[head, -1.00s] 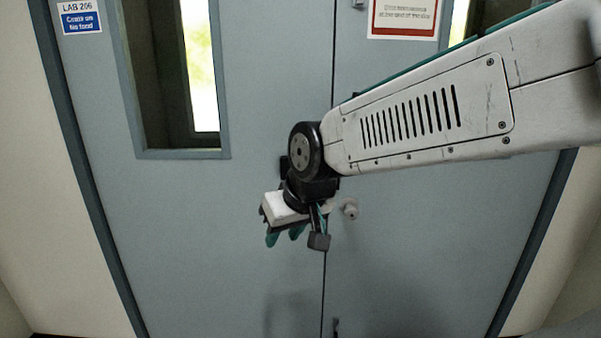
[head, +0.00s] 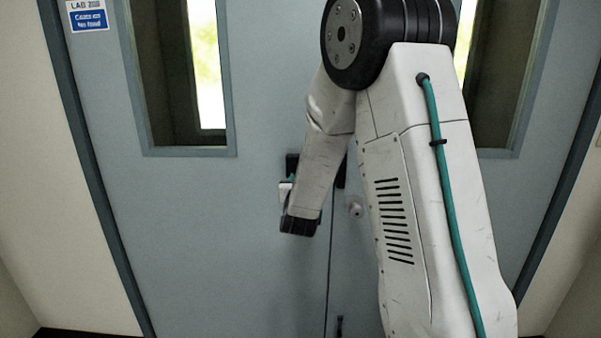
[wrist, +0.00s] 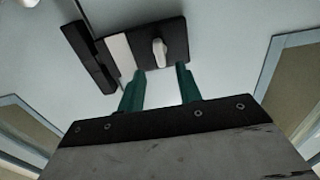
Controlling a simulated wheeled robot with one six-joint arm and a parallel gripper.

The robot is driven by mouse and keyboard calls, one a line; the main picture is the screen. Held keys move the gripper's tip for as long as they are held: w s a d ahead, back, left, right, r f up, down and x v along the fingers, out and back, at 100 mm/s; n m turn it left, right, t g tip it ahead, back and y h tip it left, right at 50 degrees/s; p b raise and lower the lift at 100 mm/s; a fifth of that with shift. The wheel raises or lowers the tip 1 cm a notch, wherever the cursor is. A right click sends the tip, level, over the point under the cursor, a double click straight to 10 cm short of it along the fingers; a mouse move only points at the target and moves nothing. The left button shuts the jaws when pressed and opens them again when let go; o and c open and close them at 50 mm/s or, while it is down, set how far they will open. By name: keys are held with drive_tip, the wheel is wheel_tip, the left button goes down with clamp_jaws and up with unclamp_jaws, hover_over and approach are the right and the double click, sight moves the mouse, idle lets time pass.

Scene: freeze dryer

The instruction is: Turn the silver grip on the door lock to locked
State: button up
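The silver grip (wrist: 160,51) is a small pale knob on the black lock plate (wrist: 178,30) in the wrist view. My gripper (wrist: 161,74) is open, its two green fingers apart, with the grip just beyond and between the fingertips. The fingers do not appear to touch it. A pale strip (wrist: 119,54) lies beside the grip on the plate. In the head view, the dark lock plate (head: 292,164) shows near the door seam, and my arm hides most of it, including the grip.
The lock is on grey-blue double doors (head: 260,270) with tall windows (head: 207,70). A round silver knob (head: 355,209) sits right of the seam. A black bar (wrist: 92,48) stands beside the lock plate. A blue lab sign (head: 88,17) is at upper left.

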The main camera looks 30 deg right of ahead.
drive_tip(key=x, duration=0.6)
drive_tip(key=shift+d, duration=0.1)
clamp_jaws()
